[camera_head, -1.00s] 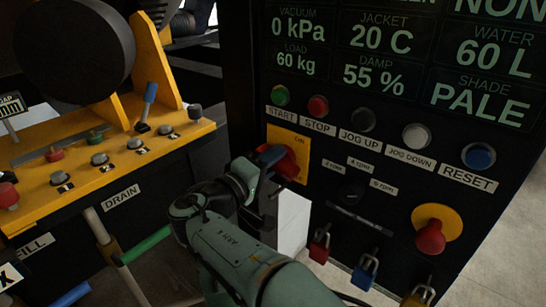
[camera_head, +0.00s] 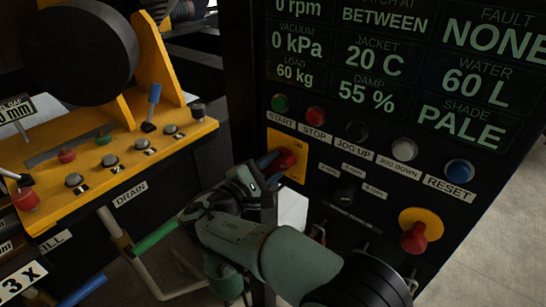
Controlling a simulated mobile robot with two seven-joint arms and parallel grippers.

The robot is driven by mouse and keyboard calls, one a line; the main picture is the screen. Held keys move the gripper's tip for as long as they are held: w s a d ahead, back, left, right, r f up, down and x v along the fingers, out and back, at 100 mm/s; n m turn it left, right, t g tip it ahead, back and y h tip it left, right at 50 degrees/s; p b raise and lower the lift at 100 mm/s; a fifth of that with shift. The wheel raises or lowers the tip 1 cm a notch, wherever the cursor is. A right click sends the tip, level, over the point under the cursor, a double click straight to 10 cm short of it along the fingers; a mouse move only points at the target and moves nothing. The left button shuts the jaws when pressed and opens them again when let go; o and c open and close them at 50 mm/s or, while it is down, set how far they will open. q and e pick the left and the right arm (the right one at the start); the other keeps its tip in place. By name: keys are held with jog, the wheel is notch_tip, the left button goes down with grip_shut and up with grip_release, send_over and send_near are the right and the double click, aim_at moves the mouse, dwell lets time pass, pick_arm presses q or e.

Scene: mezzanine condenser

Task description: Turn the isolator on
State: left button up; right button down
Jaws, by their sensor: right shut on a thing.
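The isolator is a red rotary handle (camera_head: 287,160) on a yellow plate (camera_head: 301,142) at the left of the black control panel, below the START button. An "ON" mark shows near the top of the plate. My right gripper (camera_head: 270,165) is at the handle, shut on it, with its wrist turned and partly covering the plate's lower left. The handle's exact angle is hard to tell behind the fingers. My left gripper is not in view.
Above the isolator is a row of buttons: green START (camera_head: 280,102), red STOP (camera_head: 315,114), then JOG UP, JOG DOWN and blue RESET (camera_head: 459,171). A red emergency knob (camera_head: 414,238) sits lower right. A yellow console (camera_head: 110,165) with levers stands left.

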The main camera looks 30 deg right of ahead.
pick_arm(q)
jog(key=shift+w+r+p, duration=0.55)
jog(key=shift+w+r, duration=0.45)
pick_arm(e)
jog(key=shift+n, duration=0.9)
jog(key=c, duration=0.9)
grip_release()
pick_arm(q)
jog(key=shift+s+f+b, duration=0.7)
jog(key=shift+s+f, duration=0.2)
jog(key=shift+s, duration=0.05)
pick_arm(e)
jog(key=v, duration=1.3)
jog(key=shift+s+a+f, duration=0.1)
jog(key=shift+s+a, duration=0.05)
jog(key=shift+a, duration=0.05)
